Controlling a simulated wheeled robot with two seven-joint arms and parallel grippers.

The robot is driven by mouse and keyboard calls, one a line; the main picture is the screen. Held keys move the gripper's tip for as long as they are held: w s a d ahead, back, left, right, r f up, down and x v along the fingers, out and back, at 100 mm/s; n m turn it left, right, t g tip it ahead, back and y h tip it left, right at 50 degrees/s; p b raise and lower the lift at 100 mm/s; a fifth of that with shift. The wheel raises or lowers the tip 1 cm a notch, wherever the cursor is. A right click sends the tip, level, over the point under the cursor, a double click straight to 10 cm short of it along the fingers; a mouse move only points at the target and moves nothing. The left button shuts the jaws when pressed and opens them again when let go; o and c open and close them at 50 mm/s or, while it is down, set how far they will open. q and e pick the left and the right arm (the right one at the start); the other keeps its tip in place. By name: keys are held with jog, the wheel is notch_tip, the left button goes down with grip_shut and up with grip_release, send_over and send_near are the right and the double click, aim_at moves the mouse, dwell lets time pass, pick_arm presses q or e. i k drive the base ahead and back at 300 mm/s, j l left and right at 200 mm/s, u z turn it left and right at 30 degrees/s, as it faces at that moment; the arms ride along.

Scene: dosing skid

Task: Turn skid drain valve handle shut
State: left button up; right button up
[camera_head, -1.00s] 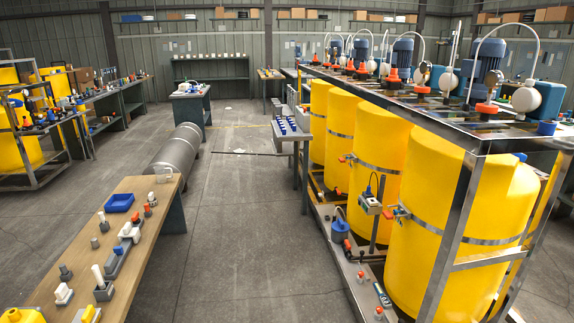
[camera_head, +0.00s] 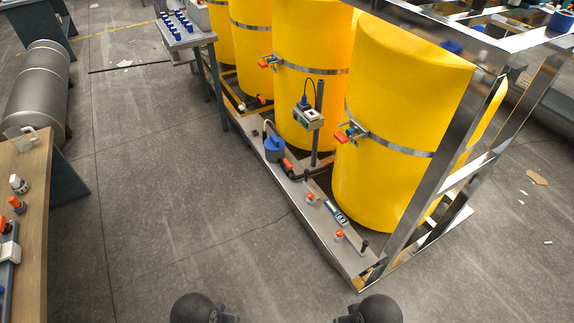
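A valve with an orange-red handle (camera_head: 341,137) sits on the front of the nearest yellow tank, at its metal band. Low on the skid's base ledge are an orange-red piece (camera_head: 310,198), another orange-red piece (camera_head: 339,236) and a small black upright piece (camera_head: 364,246). I cannot tell which of these is the drain valve handle or how it is turned. Two dark rounded parts of my arms show at the bottom edge. Neither gripper is in view.
The skid's metal frame post (camera_head: 437,165) stands in front of the nearest yellow tank (camera_head: 385,110). A blue pump-like unit (camera_head: 274,147) and a small meter box (camera_head: 308,118) stand on the ledge side. A wooden bench (camera_head: 30,190) is at left. The floor between is clear.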

aim_at(289, 166)
jog(key=i+j, duration=0.1)
jog(key=i, duration=0.4)
jog(key=i+j+z, duration=0.1)
jog(key=i, duration=0.4)
jog(key=i+j, duration=0.2)
jog(key=i, duration=0.3)
jog(key=i+j+z, duration=0.1)
jog(key=i, duration=0.4)
